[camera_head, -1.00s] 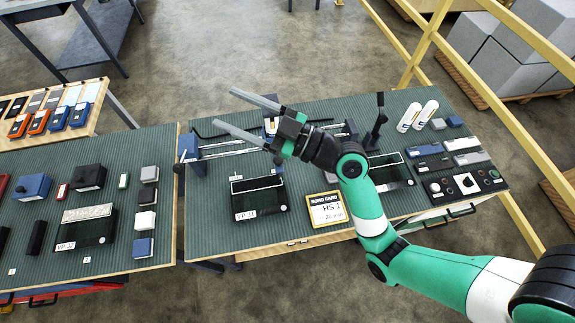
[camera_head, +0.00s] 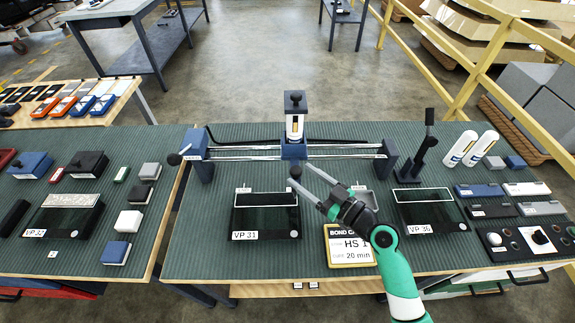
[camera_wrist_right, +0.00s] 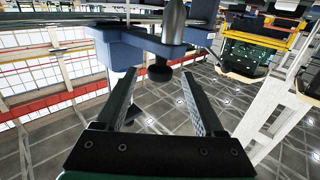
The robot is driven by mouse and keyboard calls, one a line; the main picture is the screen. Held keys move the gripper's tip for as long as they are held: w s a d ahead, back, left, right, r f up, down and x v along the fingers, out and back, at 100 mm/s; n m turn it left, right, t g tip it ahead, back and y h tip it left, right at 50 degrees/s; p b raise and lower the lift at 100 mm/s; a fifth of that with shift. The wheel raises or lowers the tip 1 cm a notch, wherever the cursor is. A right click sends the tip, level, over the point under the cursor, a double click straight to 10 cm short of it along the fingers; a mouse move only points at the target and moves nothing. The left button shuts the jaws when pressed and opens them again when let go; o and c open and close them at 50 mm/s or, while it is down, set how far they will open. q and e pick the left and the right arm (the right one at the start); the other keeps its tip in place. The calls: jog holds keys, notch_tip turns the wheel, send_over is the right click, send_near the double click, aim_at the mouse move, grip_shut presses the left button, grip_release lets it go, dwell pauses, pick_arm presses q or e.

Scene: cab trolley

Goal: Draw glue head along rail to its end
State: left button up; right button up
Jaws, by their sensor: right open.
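The glue head (camera_head: 294,150) is a blue carriage with a white upright cartridge (camera_head: 294,108) and a black top. It sits near the middle of the rail (camera_head: 342,147), thin metal rods between a left blue end block (camera_head: 197,158) and a right one (camera_head: 389,160). A black knob (camera_head: 295,172) shows at the carriage's near side. My right gripper (camera_head: 299,174) is open, its fingertips around or just short of this knob. In the right wrist view the knob (camera_wrist_right: 160,72) appears between the two open fingers, below the blue carriage (camera_wrist_right: 150,43). My left gripper is out of view.
Dark panels VP 31 (camera_head: 265,220) and VP 36 (camera_head: 430,213) and a yellow-edged bond card (camera_head: 349,246) lie in front of the rail. Another bench (camera_head: 75,255) is at left.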

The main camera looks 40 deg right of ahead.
aim_at(295, 149)
jog(key=w, duration=0.6)
jog(key=shift+w+a+b, duration=0.2)
jog(key=shift+a+b, duration=0.05)
jog(key=shift+b, duration=0.05)
jog(key=shift+c, duration=0.2)
grip_shut()
dwell(0.8)
